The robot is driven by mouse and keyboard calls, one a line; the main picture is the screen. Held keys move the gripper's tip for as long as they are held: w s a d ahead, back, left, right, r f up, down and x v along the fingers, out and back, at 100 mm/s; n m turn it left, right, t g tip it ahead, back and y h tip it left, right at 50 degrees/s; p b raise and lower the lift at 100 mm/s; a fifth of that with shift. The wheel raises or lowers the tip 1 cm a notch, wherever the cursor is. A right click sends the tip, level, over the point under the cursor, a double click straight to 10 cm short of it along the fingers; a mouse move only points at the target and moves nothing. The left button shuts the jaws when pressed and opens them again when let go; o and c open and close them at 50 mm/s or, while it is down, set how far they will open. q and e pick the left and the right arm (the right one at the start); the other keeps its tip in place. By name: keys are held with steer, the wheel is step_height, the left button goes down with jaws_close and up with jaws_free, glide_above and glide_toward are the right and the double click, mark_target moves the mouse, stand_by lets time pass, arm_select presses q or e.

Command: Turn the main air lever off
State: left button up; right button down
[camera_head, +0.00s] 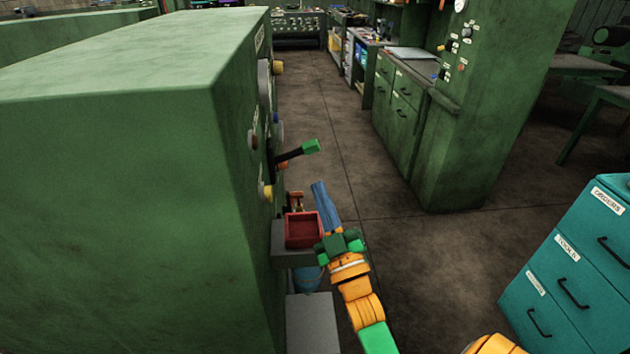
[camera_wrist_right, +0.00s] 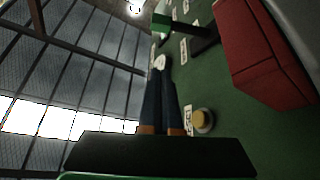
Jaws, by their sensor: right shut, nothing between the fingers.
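The lever is a black arm with a green handle (camera_head: 311,146), sticking out from the right face of the green cabinet (camera_head: 110,200). In the right wrist view its green handle (camera_wrist_right: 172,22) shows at the top, beyond the fingertips. My right gripper (camera_head: 319,186) has blue fingers pointing up the picture, just below the lever handle and apart from it. Its fingers (camera_wrist_right: 160,85) are shut with nothing between them. My left gripper is in neither view.
A red bin (camera_head: 302,230) sits on a grey shelf close left of my right gripper. Yellow knobs (camera_head: 266,192) stick out from the cabinet face near the lever. A teal drawer unit (camera_head: 575,265) stands at right. The floor between is open.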

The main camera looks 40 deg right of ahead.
steer(key=shift+s+a+f, duration=0.2)
steer(key=shift+s+a, duration=0.05)
steer(key=shift+s, duration=0.2)
steer(key=shift+s+a+r, duration=0.2)
steer(key=shift+s+a, duration=0.1)
steer(key=shift+s, duration=0.15)
steer(key=shift+w+d, duration=0.1)
steer(key=shift+w, duration=0.3)
steer(key=r+m+g+h+b, duration=0.1)
steer(key=r, duration=0.1)
steer(key=a+r+m+g+h+b, duration=0.1)
steer(key=m+b, duration=0.1)
steer(key=w+r+m+g+h+b, duration=0.1)
steer(key=r+g, duration=0.1)
steer(key=shift+a+r+m+b, duration=0.25)
steer(key=shift+r+m+b, duration=0.05)
steer(key=shift+r+b, duration=0.1)
steer(key=shift+w, duration=0.1)
